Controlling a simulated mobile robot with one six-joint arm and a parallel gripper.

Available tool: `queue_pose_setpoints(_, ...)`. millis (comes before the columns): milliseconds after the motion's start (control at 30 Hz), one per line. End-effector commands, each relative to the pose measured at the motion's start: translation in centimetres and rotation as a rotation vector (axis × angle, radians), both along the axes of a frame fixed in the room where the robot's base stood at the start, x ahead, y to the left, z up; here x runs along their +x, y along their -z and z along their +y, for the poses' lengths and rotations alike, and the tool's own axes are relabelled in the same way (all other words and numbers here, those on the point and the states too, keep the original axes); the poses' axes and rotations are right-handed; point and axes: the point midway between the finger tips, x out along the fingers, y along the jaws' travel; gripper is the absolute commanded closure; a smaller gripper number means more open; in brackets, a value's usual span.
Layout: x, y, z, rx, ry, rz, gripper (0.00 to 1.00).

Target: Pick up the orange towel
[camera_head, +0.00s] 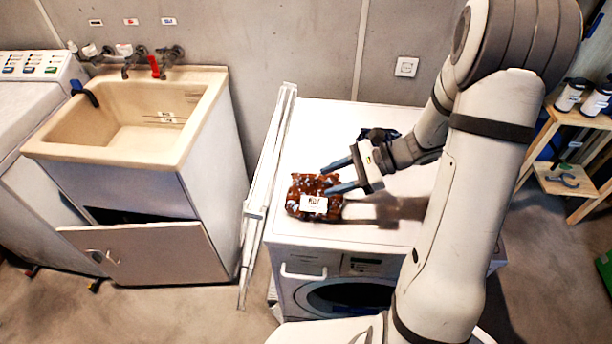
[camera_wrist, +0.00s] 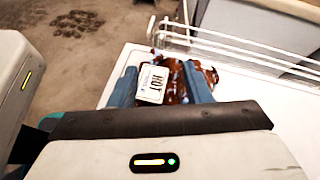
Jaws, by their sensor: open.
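A crumpled brown-orange item (camera_head: 300,190) with pale specks and a white label lies on top of the white washing machine (camera_head: 310,130). It is the only orange-toned cloth-like thing I see, but its look is glossy and I cannot tell for sure that it is a towel. My gripper (camera_head: 334,176) is open at its right side, low over the machine top. In the wrist view the item (camera_wrist: 178,72) shows between the two blue fingers of my gripper (camera_wrist: 162,88). Whether the fingers touch it is unclear.
A dark object (camera_head: 378,134) lies behind my gripper, partly hidden. A white folded rack (camera_head: 262,190) stands along the machine's left side. A sink cabinet (camera_head: 150,130) with an open door is further left. A wooden shelf (camera_head: 560,180) with bottles stands right.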

Motion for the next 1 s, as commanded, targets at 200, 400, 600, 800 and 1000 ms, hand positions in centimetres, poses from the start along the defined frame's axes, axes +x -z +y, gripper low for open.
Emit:
queue_pose_setpoints(200, 3.4, 1.5, -1.4, 0.150, 0.200, 0.123, 0.56)
queue_pose_setpoints(400, 4.4, 2.1, -1.0, 0.186, 0.247, 0.149, 0.56)
queue_pose_setpoints(600, 4.7, 2.9, 1.1, 0.186, 0.246, 0.151, 0.56)
queue_pose_setpoints(800, 5.0, 4.4, 3.6, 0.185, 0.245, 0.153, 0.56)
queue_pose_setpoints(1000, 5.4, 5.0, 5.2, 0.184, 0.249, 0.147, 0.56)
